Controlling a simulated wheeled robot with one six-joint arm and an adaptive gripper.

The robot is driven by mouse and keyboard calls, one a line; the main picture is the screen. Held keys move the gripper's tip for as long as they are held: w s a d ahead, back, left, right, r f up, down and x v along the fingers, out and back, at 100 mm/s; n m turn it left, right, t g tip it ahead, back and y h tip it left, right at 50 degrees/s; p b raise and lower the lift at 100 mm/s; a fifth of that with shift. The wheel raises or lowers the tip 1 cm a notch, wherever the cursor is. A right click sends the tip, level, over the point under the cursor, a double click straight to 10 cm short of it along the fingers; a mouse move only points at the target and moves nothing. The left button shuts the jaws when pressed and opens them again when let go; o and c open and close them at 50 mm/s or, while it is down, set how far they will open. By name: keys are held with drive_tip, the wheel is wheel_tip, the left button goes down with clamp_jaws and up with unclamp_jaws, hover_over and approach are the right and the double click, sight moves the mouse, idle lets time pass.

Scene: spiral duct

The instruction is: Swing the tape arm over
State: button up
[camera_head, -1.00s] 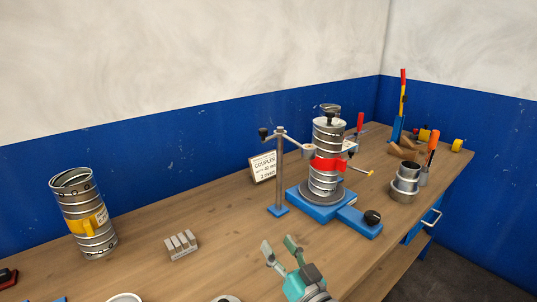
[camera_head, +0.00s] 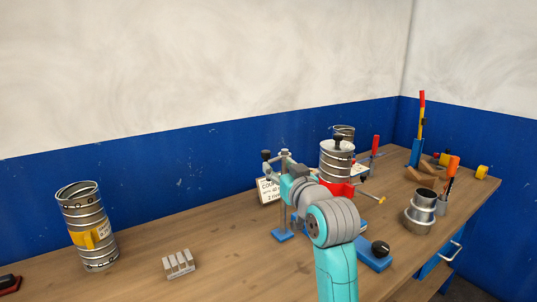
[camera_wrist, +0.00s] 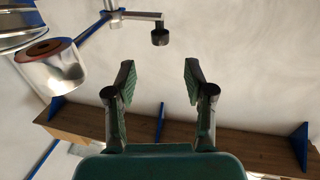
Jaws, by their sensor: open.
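The tape arm stands on a post with a blue base (camera_head: 283,235). A black knob (camera_head: 266,155) is at its left end. In the wrist view the knob (camera_wrist: 160,36) hangs from the metal arm (camera_wrist: 140,15), beyond the gap between my fingers. The silver tape roll (camera_wrist: 52,72) with its brown core is at upper left there. My gripper (camera_wrist: 158,80) is open and empty, apart from the knob. In the head view my wrist hides the fingers, much of the post and the tape roll. The duct (camera_head: 336,160) with a red band (camera_head: 338,187) stands just right of my wrist.
A duct with a yellow label (camera_head: 87,228) and a grey slotted block (camera_head: 179,264) are on the left. A sign (camera_head: 268,191) stands behind the post. Metal collars (camera_head: 420,212) and upright tools (camera_head: 421,125) are on the right.

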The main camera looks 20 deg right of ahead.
sight(268, 155)
drive_tip(key=w, duration=0.7)
drive_tip(key=w+a, duration=0.1)
drive_tip(key=w, duration=0.2)
drive_tip(key=shift+w, duration=0.15)
clamp_jaws()
